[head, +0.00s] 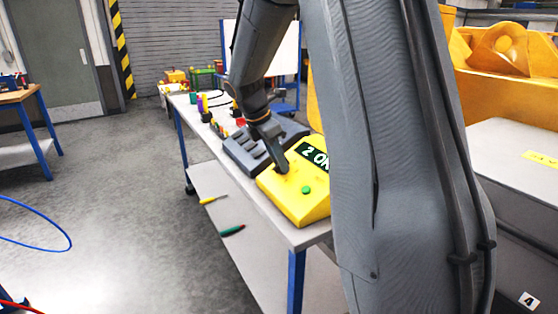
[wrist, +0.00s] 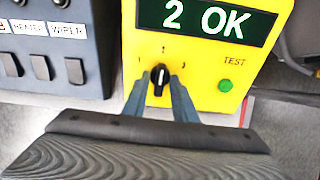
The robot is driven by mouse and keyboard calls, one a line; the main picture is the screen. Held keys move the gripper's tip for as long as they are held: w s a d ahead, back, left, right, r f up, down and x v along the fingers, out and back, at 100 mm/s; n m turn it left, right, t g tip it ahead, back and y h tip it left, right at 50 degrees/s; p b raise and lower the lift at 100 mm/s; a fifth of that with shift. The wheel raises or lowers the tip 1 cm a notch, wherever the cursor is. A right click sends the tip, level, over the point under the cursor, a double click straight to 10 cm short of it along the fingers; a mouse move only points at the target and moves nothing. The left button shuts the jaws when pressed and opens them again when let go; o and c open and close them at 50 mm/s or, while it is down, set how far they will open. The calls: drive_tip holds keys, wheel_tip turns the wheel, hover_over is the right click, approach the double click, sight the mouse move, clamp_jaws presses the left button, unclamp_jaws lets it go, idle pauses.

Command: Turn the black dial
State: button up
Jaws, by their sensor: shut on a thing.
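The black dial (wrist: 159,82) sits on the front of a yellow box (wrist: 205,88) and shows clearly in the wrist view. Its pointer stands about upright, toward the middle of three marks. My gripper (wrist: 160,88) is shut on the dial, with one finger on each side of it. In the head view, my gripper (head: 282,168) reaches down to the yellow box (head: 300,205) and hides the dial. The box's dark display (wrist: 218,18) reads "2 OK". A green button (wrist: 225,86) marked TEST is to the right of the dial.
A dark grey switch panel (wrist: 50,50) with HEATER and WIPER labels stands left of the box. The box stands near the front end of a long table (head: 245,205). Several coloured items lie farther back. Two screwdrivers lie lower down, one with a green handle (head: 232,230).

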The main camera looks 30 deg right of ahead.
drive_tip(key=m, duration=0.5)
drive_tip(key=shift+s+m+t, duration=0.1)
drive_tip(key=shift+m+t, duration=0.3)
drive_tip(key=m+b, duration=0.2)
drive_tip(key=m, duration=0.3)
drive_tip(key=shift+a+f+h, duration=0.1)
drive_tip(key=shift+f+h, duration=0.05)
drive_tip(key=shift+h, duration=0.15)
drive_tip(key=m+b, duration=0.2)
drive_tip(key=m, duration=0.1)
drive_tip(key=m+b, duration=0.3)
drive_tip(key=shift+f+m+t+h, duration=0.1)
drive_tip(key=shift+m+t+h, duration=0.2)
drive_tip(key=shift+h, duration=0.1)
drive_tip(key=m+b, duration=0.5)
drive_tip(key=shift+a+m+h, duration=0.1)
drive_tip(key=shift+m+h, duration=0.2)
drive_tip(key=shift+m, duration=0.1)
drive_tip(key=o, duration=0.7)
